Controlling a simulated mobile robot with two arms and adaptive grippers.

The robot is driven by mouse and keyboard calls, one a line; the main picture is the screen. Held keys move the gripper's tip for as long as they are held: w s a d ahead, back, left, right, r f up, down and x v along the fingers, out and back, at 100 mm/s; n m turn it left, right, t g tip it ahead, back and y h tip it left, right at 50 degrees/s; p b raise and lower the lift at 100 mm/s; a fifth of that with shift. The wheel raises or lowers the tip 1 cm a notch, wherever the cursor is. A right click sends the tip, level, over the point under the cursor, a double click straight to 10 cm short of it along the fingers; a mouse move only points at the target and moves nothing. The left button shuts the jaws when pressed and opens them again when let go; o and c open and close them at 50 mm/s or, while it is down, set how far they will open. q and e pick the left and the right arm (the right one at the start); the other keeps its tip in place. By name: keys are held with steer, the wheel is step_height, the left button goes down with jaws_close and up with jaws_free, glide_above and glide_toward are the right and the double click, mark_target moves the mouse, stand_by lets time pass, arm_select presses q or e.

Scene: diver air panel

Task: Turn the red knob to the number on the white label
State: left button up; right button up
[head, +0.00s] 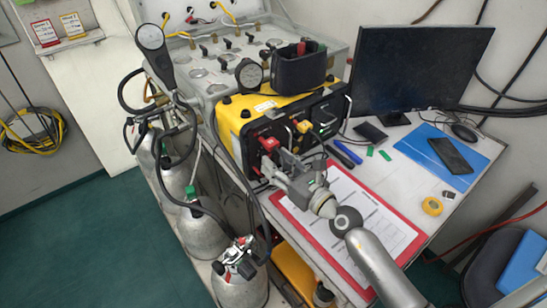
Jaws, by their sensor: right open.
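The red knob (268,144) is on the front panel of the yellow and black box (238,112) on the desk. A small white label (264,106) lies on the box's yellow top edge; its number is too small to read. My right gripper (276,162) is open, with its fingers just below and in front of the red knob. I cannot tell whether they touch it. My right arm comes in from the lower right. The knob's pointer and lower part are not clear. My left gripper is not in view.
A yellow knob (302,126) sits right of the red one. A clipboard (372,218) lies under my right arm. A monitor (418,70) stands behind. A black bin (299,66) and a gauge (249,74) sit atop the box. Gas cylinders (203,236) and hoses stand at left.

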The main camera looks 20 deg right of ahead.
steer(key=shift+x, duration=1)
jaws_close()
steer(key=m+p, duration=0.2)
steer(key=m, duration=0.2)
steer(key=shift+m, duration=0.3)
steer(key=m+p, duration=0.1)
steer(key=m, duration=0.4)
steer(key=shift+m+t+p, duration=0.3)
steer(key=shift+m, duration=0.1)
steer(key=shift+f+m, duration=0.1)
steer(key=shift+m, duration=0.2)
